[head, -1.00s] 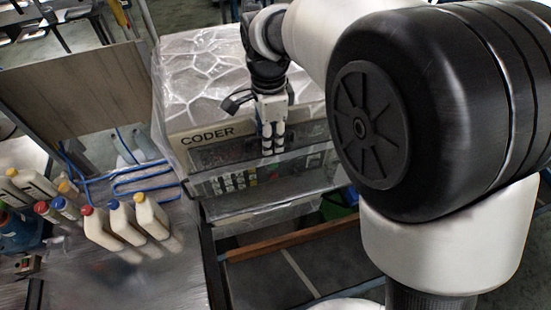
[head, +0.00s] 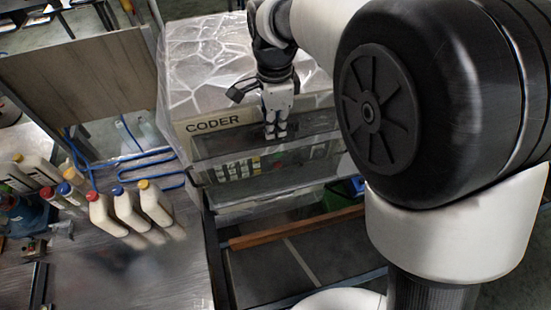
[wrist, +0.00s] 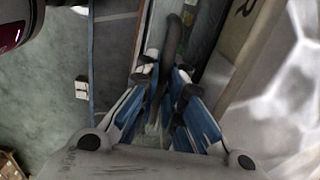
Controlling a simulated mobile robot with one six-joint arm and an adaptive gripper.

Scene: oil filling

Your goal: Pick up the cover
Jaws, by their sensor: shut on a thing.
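The cover (head: 222,144) appears to be the dark glossy panel along the front of the grey coder machine (head: 205,95); its exact edges are hard to tell. My gripper (head: 272,134) points down at the machine's front, with its fingertips over the panel. In the wrist view my gripper (wrist: 163,85) has its fingers nearly together around a dark bar (wrist: 174,38), which seems to be part of the cover. The fingers partly hide the grasped spot.
Plastic bottles (head: 125,207) with coloured caps stand on the metal table (head: 140,275) at left. Blue tubing (head: 130,170) runs behind them. A wooden board (head: 75,80) stands at the back left. An open frame with an orange-brown bar (head: 290,230) lies below the machine.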

